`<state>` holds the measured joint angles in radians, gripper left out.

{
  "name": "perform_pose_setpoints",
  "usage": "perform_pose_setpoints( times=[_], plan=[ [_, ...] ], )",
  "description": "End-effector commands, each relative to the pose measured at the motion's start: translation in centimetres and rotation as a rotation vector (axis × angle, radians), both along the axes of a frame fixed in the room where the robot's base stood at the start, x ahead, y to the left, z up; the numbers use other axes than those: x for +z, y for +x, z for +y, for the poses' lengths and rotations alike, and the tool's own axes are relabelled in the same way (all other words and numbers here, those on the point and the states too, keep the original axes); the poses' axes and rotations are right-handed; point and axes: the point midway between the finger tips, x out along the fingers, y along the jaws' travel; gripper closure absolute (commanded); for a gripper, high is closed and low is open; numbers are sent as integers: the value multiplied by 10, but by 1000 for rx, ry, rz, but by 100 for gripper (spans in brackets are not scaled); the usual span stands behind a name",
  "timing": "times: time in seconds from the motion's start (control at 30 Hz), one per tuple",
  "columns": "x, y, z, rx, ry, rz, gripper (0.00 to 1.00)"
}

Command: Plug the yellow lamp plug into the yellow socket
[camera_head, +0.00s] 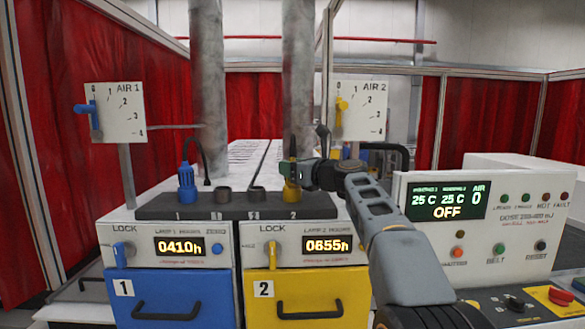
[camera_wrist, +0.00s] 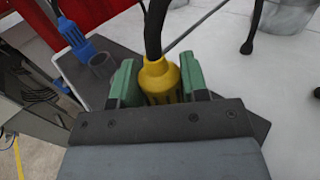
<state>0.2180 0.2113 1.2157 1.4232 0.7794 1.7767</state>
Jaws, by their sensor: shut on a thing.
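The yellow lamp plug (camera_wrist: 158,78) with its black cable is between the green fingers of my gripper (camera_wrist: 160,85) in the wrist view. My gripper (camera_head: 291,176) is shut on it. In the head view the yellow plug (camera_head: 291,192) stands upright at the right end of the dark socket strip, above the mark 2. The fingers cover its upper part. The socket under it is hidden, so I cannot tell how deep it sits.
A blue plug (camera_head: 187,184) stands at the strip's left end, also seen in the wrist view (camera_wrist: 75,38). Two grey pipes (camera_head: 298,80) rise behind. A control panel (camera_head: 440,205) stands at right.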

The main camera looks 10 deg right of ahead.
Motion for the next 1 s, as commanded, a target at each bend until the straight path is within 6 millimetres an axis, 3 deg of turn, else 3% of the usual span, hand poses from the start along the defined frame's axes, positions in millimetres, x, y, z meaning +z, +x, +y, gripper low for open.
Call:
perform_pose_setpoints(
  times=[0.83, 0.87, 1.0],
  plan=[
    [-9, 0, 0, 0, -1, 1, 84],
    [-10, 0, 0, 0, -1, 1, 57],
    [-10, 0, 0, 0, -1, 1, 44]
  ],
)
